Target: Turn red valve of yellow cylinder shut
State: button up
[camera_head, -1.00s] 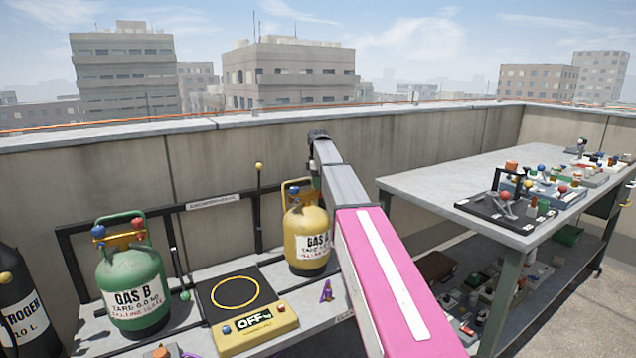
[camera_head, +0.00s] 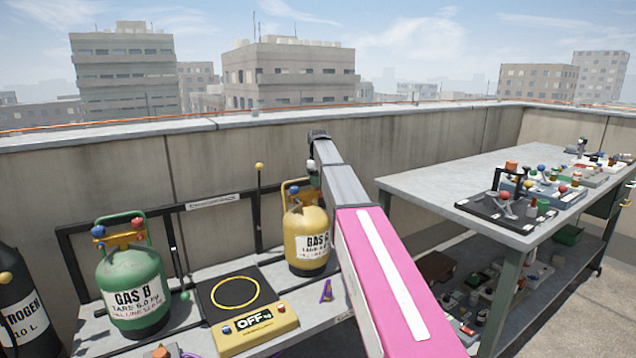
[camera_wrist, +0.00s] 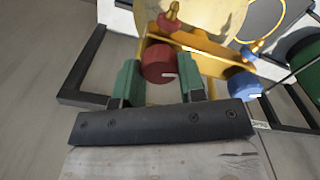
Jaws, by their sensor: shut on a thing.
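The yellow cylinder (camera_head: 306,245), labelled GAS A, stands upright at the far right of the bench. In the wrist view its yellow collar (camera_wrist: 205,45) is close ahead, with the red valve (camera_wrist: 158,64) in front of it. My gripper (camera_wrist: 160,82) has its green-padded fingers on both sides of the red valve and is shut on it. A white mark shows on the valve's face. The blue valve (camera_wrist: 243,86) is to its right, outside the fingers. In the head view my arm covers the red valve and most of the gripper.
A scale reading OFF (camera_head: 257,328) and a green GAS B cylinder (camera_head: 134,288) stand left of the yellow one. A small purple thing (camera_head: 326,291) lies on the bench near my arm. A cluttered grey table (camera_head: 440,195) is at right; the parapet wall is behind.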

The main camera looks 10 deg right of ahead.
jog(key=m, duration=0.5)
jog(key=shift+m, duration=0.3)
jog(key=m, duration=1)
jog(key=shift+m, duration=2.6)
jog(key=o, duration=0.9)
jog(key=shift+o, duration=0.2)
notch_tip(320, 180, up, 11)
